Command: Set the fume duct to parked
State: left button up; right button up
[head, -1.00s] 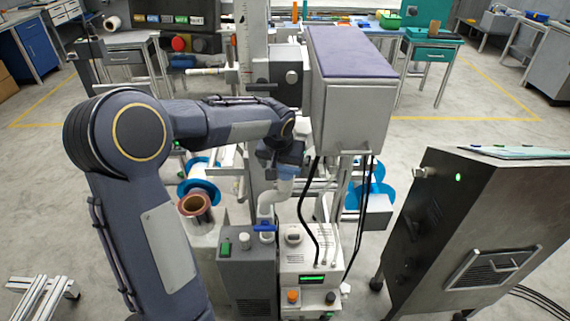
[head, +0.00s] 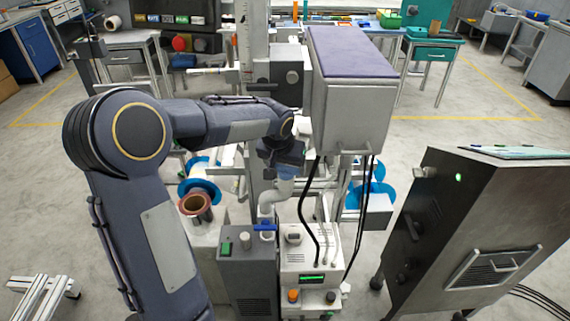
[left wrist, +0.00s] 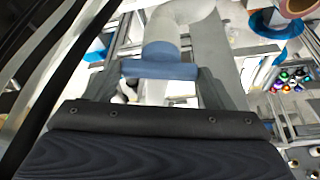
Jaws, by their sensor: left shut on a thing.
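The fume duct is a bent white pipe (head: 268,200) that rises from the top of a dark grey cabinet (head: 249,262) in the head view. A blue lever (head: 265,227) sits low on the pipe. My left gripper (head: 285,172) is at the duct's upper end, partly hidden by my own wrist. In the left wrist view my left gripper (left wrist: 160,88) has its two grey fingers on either side of a blue collar (left wrist: 165,66), shut on it. The white pipe (left wrist: 182,18) runs on beyond the collar. My right gripper is not in view.
A large grey box with a purple top (head: 352,55) stands close right of my left wrist. A white instrument box (head: 308,262) with black cables adjoins the cabinet. A copper-coloured reel (head: 195,205) is at left.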

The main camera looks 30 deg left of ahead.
pick_arm(q)
jog(key=m+h+p, duration=0.1)
jog(key=m, duration=0.1)
jog(key=shift+a+r+m, duration=0.1)
jog(key=shift+a+m, duration=0.05)
jog(key=shift+m, duration=0.15)
jog(key=m+h, duration=0.1)
jog(key=m, duration=0.1)
jog(key=shift+a+m+p, duration=0.15)
jog(key=shift+m+p, duration=0.15)
jog(key=m+h, duration=0.1)
jog(key=m, duration=0.2)
jog(key=shift+w+a+m, duration=0.1)
jog(key=shift+m, duration=0.2)
jog(key=shift+w+a+m+g+h, duration=0.1)
jog(key=shift+m+g+h, duration=0.65)
jog(key=shift+m, duration=1.05)
jog(key=o, duration=1.4)
jog(key=v, duration=0.7)
jog(key=shift+r+b, duration=0.3)
